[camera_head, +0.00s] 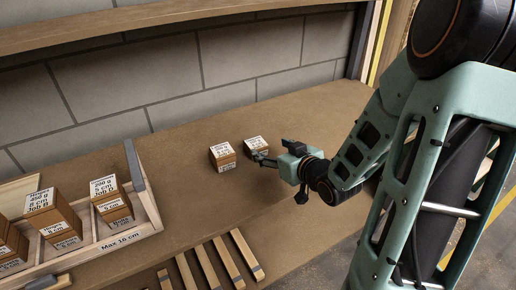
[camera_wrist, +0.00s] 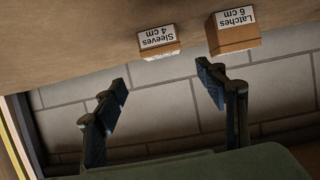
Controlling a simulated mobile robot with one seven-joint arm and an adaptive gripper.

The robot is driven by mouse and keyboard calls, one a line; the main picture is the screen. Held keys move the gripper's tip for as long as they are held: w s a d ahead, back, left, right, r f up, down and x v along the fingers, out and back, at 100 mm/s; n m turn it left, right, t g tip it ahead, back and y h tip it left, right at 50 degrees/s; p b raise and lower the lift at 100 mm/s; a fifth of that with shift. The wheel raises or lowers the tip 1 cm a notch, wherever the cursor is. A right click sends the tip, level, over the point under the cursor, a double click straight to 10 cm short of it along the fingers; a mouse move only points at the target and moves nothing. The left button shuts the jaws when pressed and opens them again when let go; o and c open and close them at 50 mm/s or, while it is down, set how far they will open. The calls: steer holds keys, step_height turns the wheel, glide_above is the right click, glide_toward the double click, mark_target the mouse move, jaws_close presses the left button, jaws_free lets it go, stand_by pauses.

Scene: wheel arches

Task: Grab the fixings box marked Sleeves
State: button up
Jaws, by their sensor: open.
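The Sleeves box is a small brown box with a white label reading "Sleeves 4 cm", upside down in the wrist view (camera_wrist: 160,48). In the head view it appears to be the right of two small boxes (camera_head: 256,152), though its label is too small to read there. Beside it stands a slightly taller box marked "Latches 6 cm" (camera_wrist: 233,38), the left one in the head view (camera_head: 223,161). My gripper (camera_head: 274,152) is open and empty, just right of the Sleeves box. In the wrist view its fingers (camera_wrist: 162,78) are apart, with the box beyond their tips.
A wooden tray with a rim marked "Max 16 cm" (camera_head: 122,241) holds several labelled boxes at the left. Several wooden strips (camera_head: 225,262) lie along the bench's front. A block wall (camera_head: 200,70) and a shelf (camera_head: 150,20) stand behind.

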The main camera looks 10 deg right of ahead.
mark_target(259, 147)
steer(key=shift+a+f, duration=0.1)
steer(key=shift+f, duration=0.15)
steer(key=b+x, duration=0.1)
steer(key=x, duration=0.4)
steer(key=shift+w+a+f, duration=0.1)
steer(key=x, duration=0.2)
steer(key=b+x, duration=0.1)
steer(key=x, duration=0.1)
steer(key=shift+f, duration=0.4)
steer(key=shift+w+a+f, duration=0.15)
steer(key=shift+w, duration=0.2)
steer(key=c, duration=1.3)
steer(key=shift+c, duration=0.2)
